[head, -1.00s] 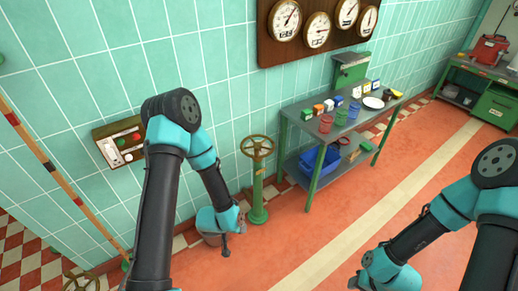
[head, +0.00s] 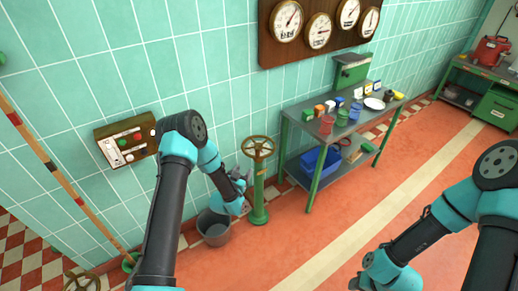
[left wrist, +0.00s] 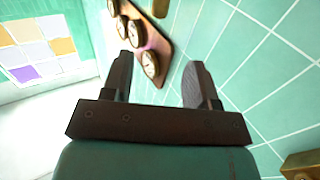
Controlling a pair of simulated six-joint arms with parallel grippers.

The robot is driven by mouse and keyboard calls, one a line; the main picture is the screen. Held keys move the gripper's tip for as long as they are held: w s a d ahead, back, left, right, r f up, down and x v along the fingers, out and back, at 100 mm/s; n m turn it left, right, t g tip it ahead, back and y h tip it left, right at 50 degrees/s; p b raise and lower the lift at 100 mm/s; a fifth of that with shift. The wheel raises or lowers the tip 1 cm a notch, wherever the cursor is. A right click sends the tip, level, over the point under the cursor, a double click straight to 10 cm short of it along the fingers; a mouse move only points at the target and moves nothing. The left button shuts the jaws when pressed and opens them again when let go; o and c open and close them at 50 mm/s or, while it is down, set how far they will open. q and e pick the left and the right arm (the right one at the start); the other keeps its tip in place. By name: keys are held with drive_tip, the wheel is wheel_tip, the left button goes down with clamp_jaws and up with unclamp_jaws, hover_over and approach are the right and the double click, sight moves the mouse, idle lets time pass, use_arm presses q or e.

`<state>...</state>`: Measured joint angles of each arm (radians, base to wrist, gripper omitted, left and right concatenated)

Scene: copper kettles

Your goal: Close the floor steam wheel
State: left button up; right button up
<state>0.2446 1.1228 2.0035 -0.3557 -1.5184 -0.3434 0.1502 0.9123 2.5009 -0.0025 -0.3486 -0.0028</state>
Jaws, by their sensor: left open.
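A brass handwheel (head: 257,148) lies flat on top of a green floor pedestal (head: 259,200) by the tiled wall. My left gripper (head: 243,178) is open and empty, just left of the pedestal and a little below the wheel's rim; I see no contact. In the left wrist view the two dark fingers (left wrist: 157,85) stand apart with nothing between them, and the wheel does not show. A second brass wheel (head: 83,283) is cut off at the lower left edge. My right gripper (head: 362,284) is at the bottom edge, its fingers barely visible.
A grey bucket (head: 213,228) stands on the floor left of the pedestal. A green table (head: 328,140) with cups and a blue bin below stands to its right. A wall switch box (head: 126,140) and a gauge board (head: 318,52) hang on the wall. The red floor ahead is open.

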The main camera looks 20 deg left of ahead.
use_arm(q)
drive_tip(key=w, duration=0.5)
drive_tip(key=w+d, duration=0.1)
drive_tip(key=w, duration=0.5)
drive_tip(key=w+d, duration=0.1)
drive_tip(key=w, duration=0.5)
drive_tip(key=shift+w, duration=0.15)
clamp_jaws()
